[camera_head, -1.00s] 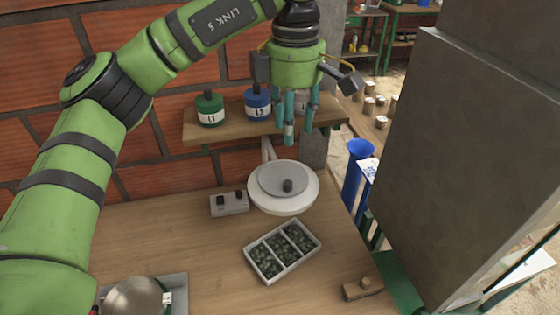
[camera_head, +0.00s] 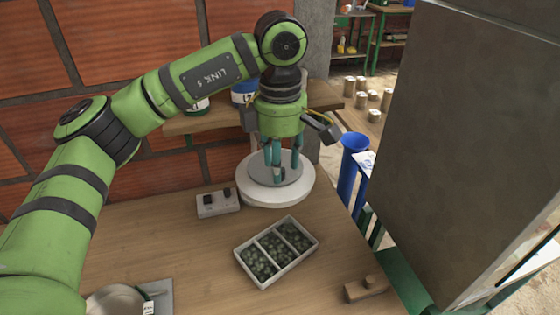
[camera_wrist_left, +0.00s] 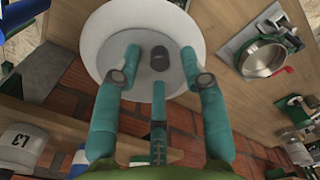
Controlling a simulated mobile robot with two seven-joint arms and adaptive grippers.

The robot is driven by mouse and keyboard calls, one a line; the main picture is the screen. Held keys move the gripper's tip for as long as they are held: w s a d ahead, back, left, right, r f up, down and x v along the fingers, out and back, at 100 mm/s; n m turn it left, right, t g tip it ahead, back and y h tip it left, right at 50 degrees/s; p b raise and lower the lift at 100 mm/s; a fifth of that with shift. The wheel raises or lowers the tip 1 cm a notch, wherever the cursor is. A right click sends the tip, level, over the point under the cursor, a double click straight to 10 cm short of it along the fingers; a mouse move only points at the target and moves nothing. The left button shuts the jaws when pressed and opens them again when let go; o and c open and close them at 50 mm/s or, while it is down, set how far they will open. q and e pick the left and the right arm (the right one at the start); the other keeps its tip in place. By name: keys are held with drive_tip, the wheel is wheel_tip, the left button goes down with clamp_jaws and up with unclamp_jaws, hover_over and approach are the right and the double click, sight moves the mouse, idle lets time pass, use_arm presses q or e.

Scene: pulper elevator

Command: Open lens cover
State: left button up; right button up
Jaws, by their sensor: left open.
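The lens cover (camera_head: 290,170) is a grey disc with a dark knob, lying on a round white lamp head (camera_head: 300,192) at the back of the table. In the left wrist view the disc (camera_wrist_left: 174,72) and its knob (camera_wrist_left: 159,59) show between the fingers, inside the white rim (camera_wrist_left: 98,38). My left gripper (camera_head: 276,172) points down over the disc, its teal fingers open around the knob. In the left wrist view the fingers (camera_wrist_left: 160,80) stand apart with a gap to the knob. In the head view the fingers hide the knob. My right gripper is not in view.
A small box with two dark knobs (camera_head: 218,203) stands left of the lamp. A white divided tray (camera_head: 281,277) of dark green pieces lies in front. A wall shelf (camera_head: 185,124) with labelled jars is behind my arm. A large grey panel (camera_head: 460,140) stands at right.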

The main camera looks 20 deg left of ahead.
use_arm(q)
drive_tip(key=shift+f, duration=0.75)
clamp_jaws()
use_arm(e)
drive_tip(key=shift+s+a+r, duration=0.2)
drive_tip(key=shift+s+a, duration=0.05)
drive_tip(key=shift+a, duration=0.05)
use_arm(q)
drive_tip(key=shift+d+r, duration=0.15)
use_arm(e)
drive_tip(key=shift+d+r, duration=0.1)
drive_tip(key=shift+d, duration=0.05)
